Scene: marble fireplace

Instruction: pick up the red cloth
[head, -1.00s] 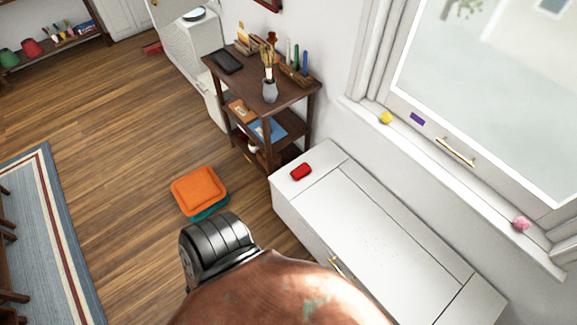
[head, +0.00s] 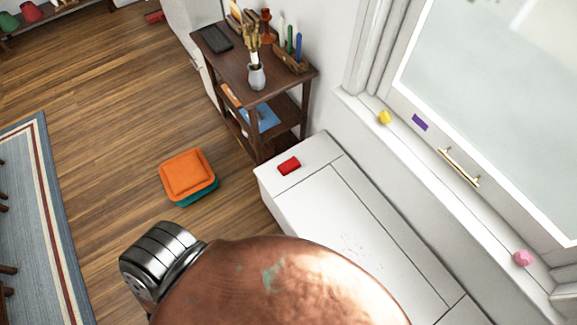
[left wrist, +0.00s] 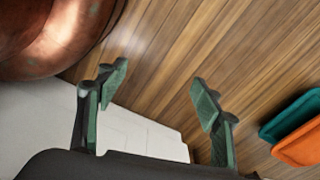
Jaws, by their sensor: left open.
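Wooden floor and part of a white surface are behind the fingers. The red piece is not visible in that view. My left gripper's fingers are hidden in the head view, and my right gripper is in neither view.
A large copper-coloured rounded surface (head: 290,285) blocks the lower middle of the head view. Orange and teal cushions (head: 187,172) lie stacked on the floor. A dark wooden shelf (head: 285,88) stands behind the bench, beside the window sill (head: 440,195).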

